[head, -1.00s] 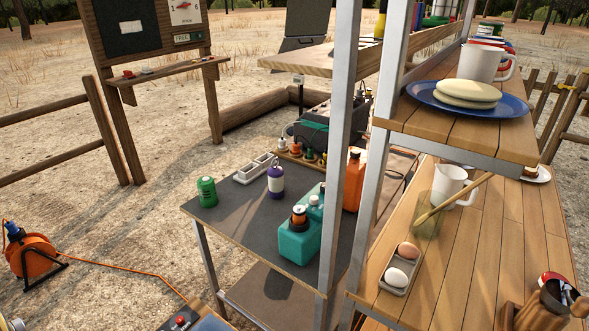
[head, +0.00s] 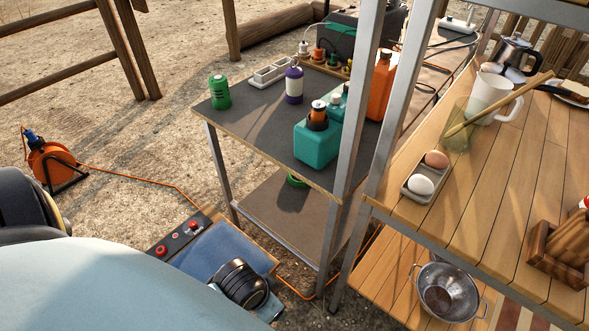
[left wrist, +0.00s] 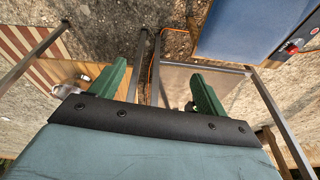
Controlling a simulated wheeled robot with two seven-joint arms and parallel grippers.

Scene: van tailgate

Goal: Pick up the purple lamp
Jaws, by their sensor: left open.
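The purple lamp (head: 293,85), a small upright cylinder with a purple body and a pale band, stands on the dark top of the metal-framed table (head: 262,118). The lamp is not visible in that view. In the head view my pale blue arm fills the lower left, and no gripper fingers show. My right gripper is in neither view.
A green canister (head: 219,92), grey tray (head: 270,75), teal jug (head: 317,142) and orange bottle (head: 381,88) share the lamp's table. A metal post (head: 352,130) rises at its right front. A wooden shelf with eggs (head: 421,184) stands right. An orange cable reel (head: 50,165) lies left.

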